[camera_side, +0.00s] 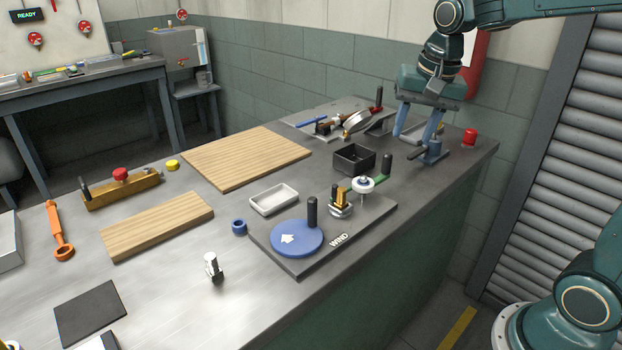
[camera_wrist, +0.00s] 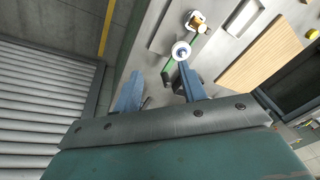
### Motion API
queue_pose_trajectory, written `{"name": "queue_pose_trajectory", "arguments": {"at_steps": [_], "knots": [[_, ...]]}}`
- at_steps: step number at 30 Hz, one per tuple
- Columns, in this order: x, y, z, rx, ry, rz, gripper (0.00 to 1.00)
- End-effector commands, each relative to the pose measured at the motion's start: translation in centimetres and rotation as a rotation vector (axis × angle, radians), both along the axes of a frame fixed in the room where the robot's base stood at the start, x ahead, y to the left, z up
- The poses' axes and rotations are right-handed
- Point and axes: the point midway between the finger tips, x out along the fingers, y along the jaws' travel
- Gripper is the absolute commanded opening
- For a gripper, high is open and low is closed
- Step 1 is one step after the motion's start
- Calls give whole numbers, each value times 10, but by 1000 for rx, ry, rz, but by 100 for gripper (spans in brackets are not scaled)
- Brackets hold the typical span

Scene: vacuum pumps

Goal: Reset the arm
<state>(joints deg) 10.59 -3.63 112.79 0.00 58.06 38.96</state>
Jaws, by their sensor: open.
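My gripper (camera_side: 414,138) is at the far right end of the workbench (camera_side: 200,290) in the side view, pointing down. Its two blue-grey fingers are spread well apart with nothing visible between them. In the wrist view my gripper (camera_wrist: 156,80) also shows its fingers apart. There, a white round part on a green-handled piece (camera_wrist: 180,51) appears beyond the fingertips. A small blue device with a black handle (camera_side: 433,153) is close to the right finger in the side view; I cannot tell whether they touch.
A dark plate (camera_side: 380,217) carries a blue disc (camera_side: 296,238) with an upright black knob. A black open box (camera_side: 353,159), white tray (camera_side: 274,199), red button (camera_side: 469,137) and wooden boards (camera_side: 247,157) lie around.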

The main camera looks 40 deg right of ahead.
Motion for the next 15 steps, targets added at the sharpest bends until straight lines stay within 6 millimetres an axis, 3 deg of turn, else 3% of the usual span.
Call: {"name": "queue_pose_trajectory", "arguments": {"at_steps": [6,15], "knots": [[-43,23,12,-51,-60,200,42],[-101,46,11,-132,-136,471,42]]}}
